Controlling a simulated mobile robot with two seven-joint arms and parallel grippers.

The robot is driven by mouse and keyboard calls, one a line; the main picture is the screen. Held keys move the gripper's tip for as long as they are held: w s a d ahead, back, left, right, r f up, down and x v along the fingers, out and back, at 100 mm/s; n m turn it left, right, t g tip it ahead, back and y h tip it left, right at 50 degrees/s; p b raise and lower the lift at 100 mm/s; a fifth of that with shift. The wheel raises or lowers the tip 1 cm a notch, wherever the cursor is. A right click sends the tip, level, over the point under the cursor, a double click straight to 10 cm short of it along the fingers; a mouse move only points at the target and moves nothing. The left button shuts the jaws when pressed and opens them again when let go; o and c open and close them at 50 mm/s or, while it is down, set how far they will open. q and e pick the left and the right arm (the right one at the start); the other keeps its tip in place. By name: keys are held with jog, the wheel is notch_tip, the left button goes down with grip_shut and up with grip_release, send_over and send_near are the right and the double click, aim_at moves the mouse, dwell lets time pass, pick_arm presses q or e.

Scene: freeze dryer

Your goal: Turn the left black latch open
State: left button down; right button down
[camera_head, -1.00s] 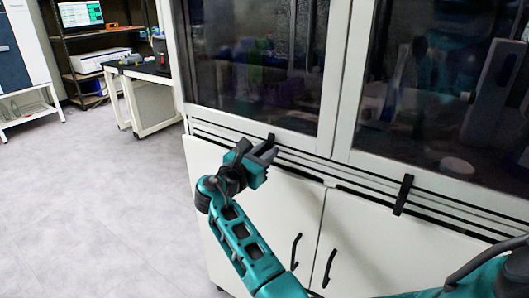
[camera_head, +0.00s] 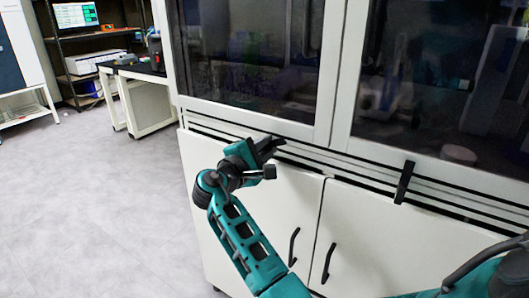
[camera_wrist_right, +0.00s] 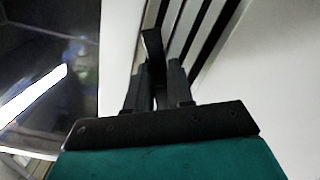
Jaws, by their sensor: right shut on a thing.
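The left black latch (camera_wrist_right: 152,45) shows in the right wrist view, standing between the two dark fingers of my right gripper (camera_wrist_right: 157,88). My right gripper (camera_head: 267,147) is shut on it, at the slatted strip below the left glass door. In the head view the fingers and wrist hide most of this latch, so I cannot tell its exact angle there. The right black latch (camera_head: 404,182) stands nearly upright across the strip, apart from my gripper. My left gripper is not in view.
The white cabinet (camera_head: 375,240) below has two black handles (camera_head: 294,246). Dark glass doors (camera_head: 255,60) rise above the strip. A white bench (camera_head: 150,100) and a shelf with a screen (camera_head: 76,15) stand at the back left. The grey floor on the left is clear.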

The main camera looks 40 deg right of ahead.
jog(key=m+b, duration=0.2)
jog(key=shift+s+f+m, duration=0.1)
jog(key=shift+f+m, duration=0.3)
jog(key=shift+m+b, duration=0.4)
jog(key=shift+m, duration=0.2)
jog(key=shift+m+b, duration=0.5)
jog(key=shift+m, duration=0.2)
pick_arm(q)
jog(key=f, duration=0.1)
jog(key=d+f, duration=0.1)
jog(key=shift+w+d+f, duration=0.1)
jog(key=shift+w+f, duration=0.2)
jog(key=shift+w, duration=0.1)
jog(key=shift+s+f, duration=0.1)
pick_arm(e)
jog(key=c, duration=1.1)
grip_release()
